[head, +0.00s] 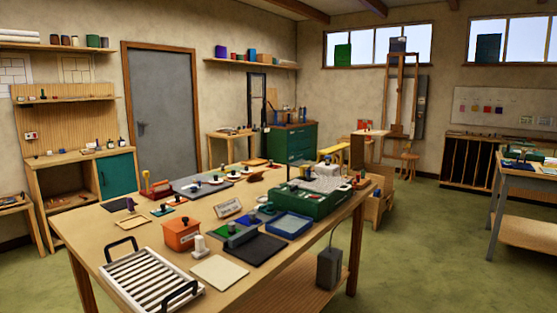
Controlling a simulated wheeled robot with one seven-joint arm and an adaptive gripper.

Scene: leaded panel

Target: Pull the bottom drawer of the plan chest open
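A green chest with drawers (288,147) stands at the back of the room, beyond the large workbench, and looks like the plan chest. Its drawer fronts look shut, with small handles too small to make out well. Its lowest part is partly hidden behind the workbench and the things on it, so I cannot tell the bottom drawer's state for certain. Several tools stand on its top. My gripper is not in view.
A large wooden workbench (120,232) crowded with tools, glass and a slatted tray (150,283) fills the foreground. A wooden stool (409,158) and easel (402,100) stand at the back right. Green floor (420,245) is clear between the workbench and the right-hand table (537,180).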

